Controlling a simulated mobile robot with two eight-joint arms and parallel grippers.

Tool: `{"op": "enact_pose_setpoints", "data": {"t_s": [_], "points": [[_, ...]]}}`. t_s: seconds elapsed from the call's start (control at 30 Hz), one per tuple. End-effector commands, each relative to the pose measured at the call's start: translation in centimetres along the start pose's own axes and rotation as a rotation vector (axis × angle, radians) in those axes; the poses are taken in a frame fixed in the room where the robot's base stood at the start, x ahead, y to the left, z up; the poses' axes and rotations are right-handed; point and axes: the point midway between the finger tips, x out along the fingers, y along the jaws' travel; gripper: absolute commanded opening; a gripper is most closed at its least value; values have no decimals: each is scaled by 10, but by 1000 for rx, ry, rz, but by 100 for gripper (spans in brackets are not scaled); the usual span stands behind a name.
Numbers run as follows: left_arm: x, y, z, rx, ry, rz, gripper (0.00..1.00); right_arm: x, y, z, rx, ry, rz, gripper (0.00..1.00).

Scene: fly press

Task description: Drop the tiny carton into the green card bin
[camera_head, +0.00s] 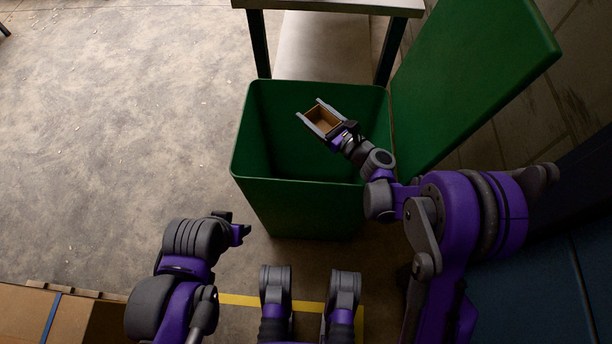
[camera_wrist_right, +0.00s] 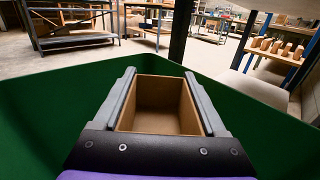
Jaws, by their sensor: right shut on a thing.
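The tiny carton (camera_head: 323,120) is a small open-topped brown box. My right gripper (camera_head: 320,118) is shut on it, one finger along each side. In the head view the carton is over the mouth of the green card bin (camera_head: 300,205), inside the outline of its rim. The right wrist view shows the empty inside of the carton (camera_wrist_right: 160,105) between the fingers, with green bin walls (camera_wrist_right: 50,110) around it. The bin's green lid (camera_head: 470,80) stands open on the right. My left gripper (camera_head: 238,228) is low, left of the bin's front; its jaw opening is unclear.
A table (camera_head: 330,5) with dark legs stands behind the bin. A brown cardboard box (camera_head: 30,315) is at the lower left. Bare concrete floor lies left of the bin. A wall is at the right. Shelving (camera_wrist_right: 75,25) and benches show far off in the wrist view.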

Motion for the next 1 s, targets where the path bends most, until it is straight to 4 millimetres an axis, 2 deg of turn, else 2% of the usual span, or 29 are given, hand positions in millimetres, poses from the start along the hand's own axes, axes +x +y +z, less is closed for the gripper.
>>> {"op": "enact_pose_setpoints", "data": {"t_s": [0.23,0.27,0.4,0.63,0.73,1.0], "points": [[0,0,0,0,0,0,50,0,0,0,0,0,0,22],[0,0,0,0,0,0,50,0,0,0,0,0,0,78],[0,0,0,0,0,0,50,0,0,0,0,0,0,100],[0,0,0,0,0,0,50,0,0,0,0,0,0,100],[-3,0,-1,0,1,0,50,0,0,8,0,0,0,100],[-21,0,-5,0,6,0,50,-1,1,60,0,-1,0,100]]}}
